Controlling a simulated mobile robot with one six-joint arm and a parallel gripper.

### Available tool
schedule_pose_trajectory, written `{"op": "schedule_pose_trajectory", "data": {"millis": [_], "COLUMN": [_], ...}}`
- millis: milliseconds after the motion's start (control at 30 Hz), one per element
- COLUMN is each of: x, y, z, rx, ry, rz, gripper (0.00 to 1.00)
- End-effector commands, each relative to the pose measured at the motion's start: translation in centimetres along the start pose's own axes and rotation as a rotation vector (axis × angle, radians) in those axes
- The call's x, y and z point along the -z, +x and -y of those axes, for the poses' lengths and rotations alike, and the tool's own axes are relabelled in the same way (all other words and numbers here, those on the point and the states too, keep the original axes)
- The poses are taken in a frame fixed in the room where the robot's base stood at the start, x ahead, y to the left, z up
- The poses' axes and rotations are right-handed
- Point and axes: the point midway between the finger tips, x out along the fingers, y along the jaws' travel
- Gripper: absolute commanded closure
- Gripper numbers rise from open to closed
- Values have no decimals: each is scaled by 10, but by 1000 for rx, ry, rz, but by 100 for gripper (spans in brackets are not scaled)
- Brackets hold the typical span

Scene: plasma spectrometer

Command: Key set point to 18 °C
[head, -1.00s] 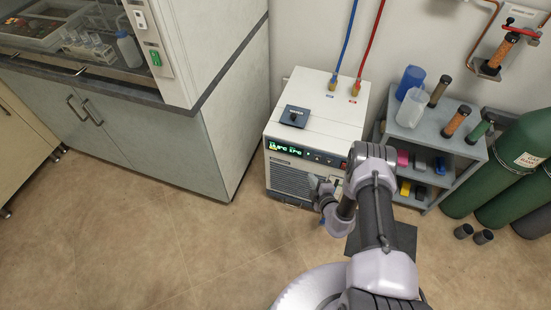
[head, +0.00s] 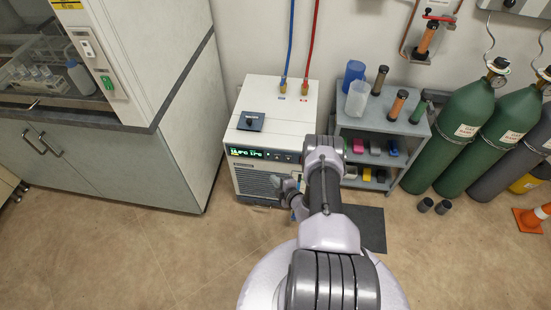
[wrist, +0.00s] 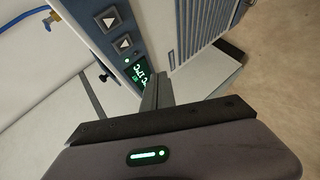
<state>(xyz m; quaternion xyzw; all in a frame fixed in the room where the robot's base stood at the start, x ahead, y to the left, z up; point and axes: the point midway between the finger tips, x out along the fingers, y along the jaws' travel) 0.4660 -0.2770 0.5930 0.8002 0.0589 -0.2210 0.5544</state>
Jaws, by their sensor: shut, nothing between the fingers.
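The chiller (head: 275,108) is a white box with a dark control strip across its upper front. Its green display (head: 247,152) shows two readings; the right one looks like 17 °C, the left is too small to read surely. In the wrist view the panel appears tilted, with an up-arrow button (wrist: 109,18), a second arrow button (wrist: 124,43) and part of the display (wrist: 140,72). My gripper (wrist: 156,92) is shut and empty, its fingertips in front of the panel by the display. I cannot tell whether they touch. In the head view my arm partly hides the chiller's right front.
A grey shelf cart (head: 385,125) with bottles stands right of the chiller, and green gas cylinders (head: 462,125) beyond it. A fume hood cabinet (head: 178,120) stands to the left. Blue and red hoses rise from the chiller top. The floor at front left is clear.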

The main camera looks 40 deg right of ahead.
Motion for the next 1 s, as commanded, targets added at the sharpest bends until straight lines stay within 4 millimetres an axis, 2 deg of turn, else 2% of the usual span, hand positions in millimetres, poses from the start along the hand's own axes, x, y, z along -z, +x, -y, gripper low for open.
{"op": "schedule_pose_trajectory", "data": {"millis": [400, 500, 1000], "x": [-32, -37, -39], "y": [44, 50, 54], "z": [-27, -32, -40], "rx": [-3, -2, -1], "ry": [-3, -2, 0], "rz": [0, 0, 1], "gripper": [100, 100, 100]}}
